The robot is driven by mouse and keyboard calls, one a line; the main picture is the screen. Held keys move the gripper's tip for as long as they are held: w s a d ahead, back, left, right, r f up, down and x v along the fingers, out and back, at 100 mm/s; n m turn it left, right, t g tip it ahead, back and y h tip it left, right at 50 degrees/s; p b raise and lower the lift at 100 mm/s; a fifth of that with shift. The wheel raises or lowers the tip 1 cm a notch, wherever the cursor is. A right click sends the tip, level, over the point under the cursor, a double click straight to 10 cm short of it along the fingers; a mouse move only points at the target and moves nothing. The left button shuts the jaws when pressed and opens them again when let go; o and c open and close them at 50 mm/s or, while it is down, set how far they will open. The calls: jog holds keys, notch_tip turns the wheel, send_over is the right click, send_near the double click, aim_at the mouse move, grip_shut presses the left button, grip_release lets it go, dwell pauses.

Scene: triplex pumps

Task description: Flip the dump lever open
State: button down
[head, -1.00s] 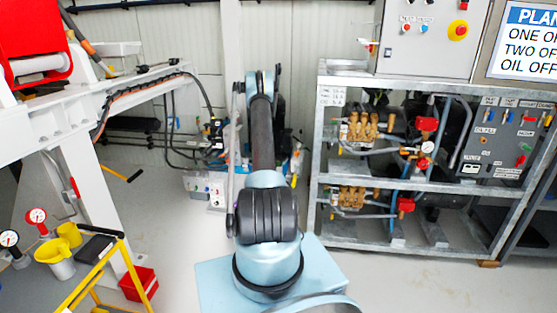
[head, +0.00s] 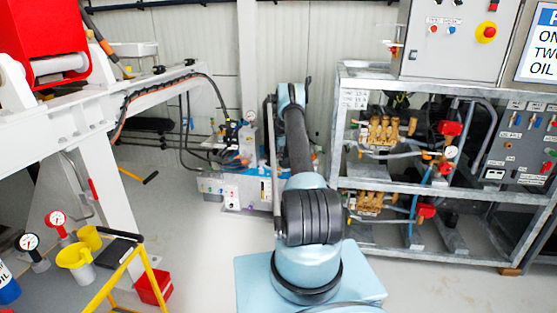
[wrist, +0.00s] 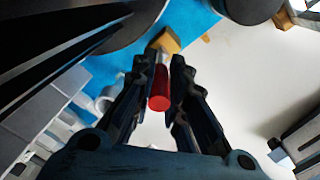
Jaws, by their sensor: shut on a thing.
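The dump lever shows in the wrist view as a short red cylindrical handle (wrist: 159,93) between the fingers of my gripper (wrist: 163,62). My gripper is shut on this red handle. A brass-coloured fitting (wrist: 166,41) lies just beyond the handle, above a blue surface (wrist: 198,18). In the head view my arm reaches away to the low blue-and-white pump unit (head: 243,190) at the back wall. There my arm hides the gripper and the lever. I cannot tell the lever's exact angle.
A metal rack (head: 347,230) with brass pumps and hoses stands to the right. The floor between is mostly clear.

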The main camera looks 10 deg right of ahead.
jog(key=shift+w+a, duration=0.2)
jog(key=shift+a, duration=0.2)
jog(key=c, duration=1.6)
grip_release()
jog(key=shift+o, duration=0.2)
jog(key=shift+d, duration=0.1)
jog(key=shift+s+d, duration=0.1)
jog(key=r, duration=0.8)
jog(key=s+r, duration=0.1)
jog(key=r, duration=0.2)
jog(key=shift+d+r, duration=0.2)
jog(key=shift+r, duration=0.2)
